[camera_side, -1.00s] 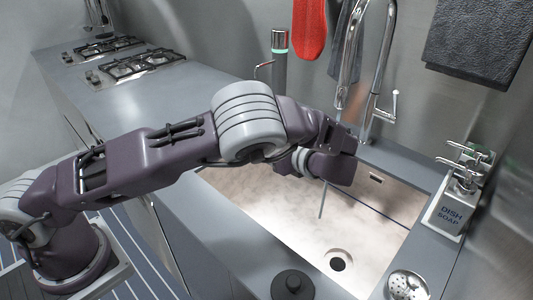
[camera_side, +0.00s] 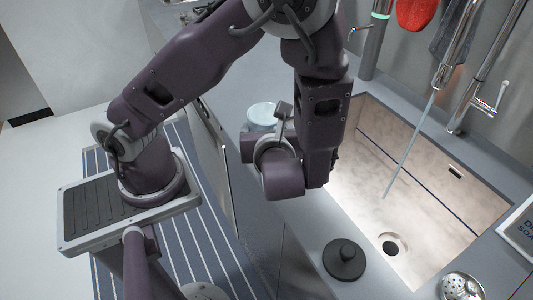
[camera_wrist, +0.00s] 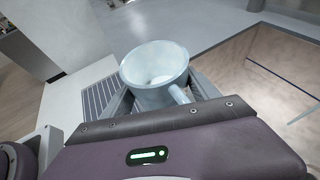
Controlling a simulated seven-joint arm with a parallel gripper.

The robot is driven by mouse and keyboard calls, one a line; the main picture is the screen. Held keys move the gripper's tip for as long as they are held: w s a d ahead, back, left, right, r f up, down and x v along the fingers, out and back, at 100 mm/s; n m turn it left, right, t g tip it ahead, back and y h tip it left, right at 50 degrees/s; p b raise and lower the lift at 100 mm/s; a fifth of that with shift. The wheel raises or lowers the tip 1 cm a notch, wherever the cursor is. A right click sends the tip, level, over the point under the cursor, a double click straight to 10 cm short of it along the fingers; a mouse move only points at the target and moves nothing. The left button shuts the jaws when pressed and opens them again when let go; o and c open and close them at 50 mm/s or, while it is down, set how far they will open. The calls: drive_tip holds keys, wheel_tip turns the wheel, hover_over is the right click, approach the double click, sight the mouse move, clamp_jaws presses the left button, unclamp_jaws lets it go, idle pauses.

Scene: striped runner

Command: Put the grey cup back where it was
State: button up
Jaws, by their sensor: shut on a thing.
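The grey cup (camera_wrist: 155,60) is pale blue-grey with a handle, seen from above into its open mouth in the wrist view. A pale patch shows inside; I cannot tell if it is liquid. In the side view the cup (camera_side: 261,113) shows partly behind my gripper (camera_side: 268,138), near the front edge of the counter. My gripper's fingers flank the cup in the wrist view (camera_wrist: 160,97) and are shut on it. The cup's base is hidden, so I cannot tell whether it touches the counter.
The sink (camera_side: 370,170) lies right of my gripper, with a thin stream (camera_side: 408,145) falling from the tap. A dark round stopper (camera_side: 344,260) sits on the front counter, and a metal strainer (camera_side: 462,287) is at the lower right. Striped flooring (camera_side: 200,215) lies left of the counter.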

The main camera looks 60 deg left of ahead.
wheel_tip(320, 180, down, 7)
drive_tip(key=shift+r, duration=0.15)
drive_tip(key=o, duration=1.7)
